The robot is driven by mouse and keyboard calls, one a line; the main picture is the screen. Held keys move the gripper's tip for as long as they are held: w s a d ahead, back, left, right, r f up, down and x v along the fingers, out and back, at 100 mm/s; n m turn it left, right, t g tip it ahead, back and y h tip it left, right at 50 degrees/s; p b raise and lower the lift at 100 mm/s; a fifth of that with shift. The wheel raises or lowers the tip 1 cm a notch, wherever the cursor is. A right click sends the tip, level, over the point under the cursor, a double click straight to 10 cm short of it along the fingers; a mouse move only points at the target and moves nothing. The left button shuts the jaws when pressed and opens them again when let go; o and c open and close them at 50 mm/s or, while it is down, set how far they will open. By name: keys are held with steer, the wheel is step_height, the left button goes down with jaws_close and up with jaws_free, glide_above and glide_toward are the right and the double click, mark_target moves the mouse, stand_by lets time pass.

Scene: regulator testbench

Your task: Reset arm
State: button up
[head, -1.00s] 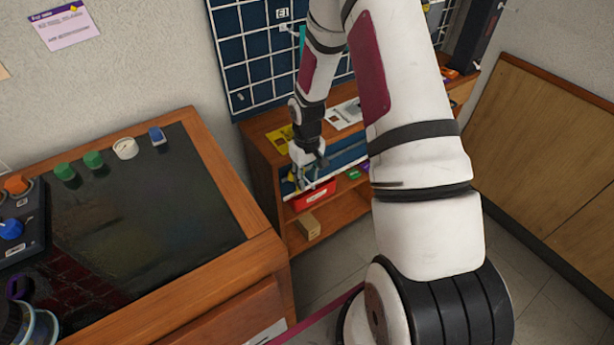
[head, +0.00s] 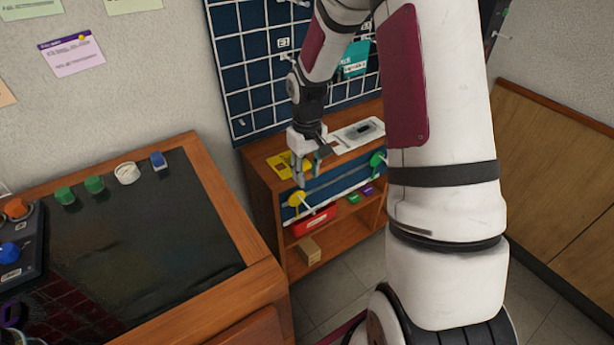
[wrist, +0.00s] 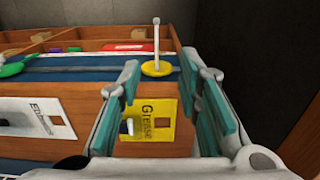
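My gripper (head: 308,172) hangs at the end of my bent arm, over the front edge of the wooden shelf unit (head: 258,185). In the wrist view, its two teal-padded fingers (wrist: 160,85) stand wide apart with nothing held between them. A yellow round knob with a pale stem (head: 298,200) sits on the blue front strip just below the gripper. It shows beyond the fingers in the wrist view (wrist: 157,69), apart from them. My large upper arm hides part of the shelf's right side.
A yellow Grease card (wrist: 146,120) and a white card (head: 357,134) lie on the shelf top. A green knob (head: 377,159) is on the strip's right. A red bin (head: 314,219) is below. A dark-topped workbench (head: 130,230) with knobs stands left. A grid board (head: 245,75) is behind.

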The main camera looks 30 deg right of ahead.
stand_by(0.4)
steer(key=s+a+r+t+p, duration=0.1)
steer(key=s+a+r, duration=0.15)
steer(key=r, duration=0.45)
steer(key=s+a+r+h+p, duration=0.1)
steer(key=s+a+r, duration=0.1)
steer(key=s+r, duration=0.35)
steer(key=s+a+r+t+p, duration=0.1)
steer(key=s+a+r, duration=0.1)
steer(key=r, duration=0.7)
steer(key=s+a+r+p, duration=0.1)
steer(key=s+a+r, duration=0.1)
steer(key=s, duration=0.4)
steer(key=s+a+r+t+p, duration=0.1)
steer(key=s+a+r, duration=0.1)
steer(key=s+r, duration=0.2)
steer(key=s+a+r+t+y+p, duration=0.1)
steer(key=s+r, duration=0.3)
steer(key=s, duration=0.4)
steer(key=shift+s+a, duration=0.4)
steer(key=shift+a, duration=0.1)
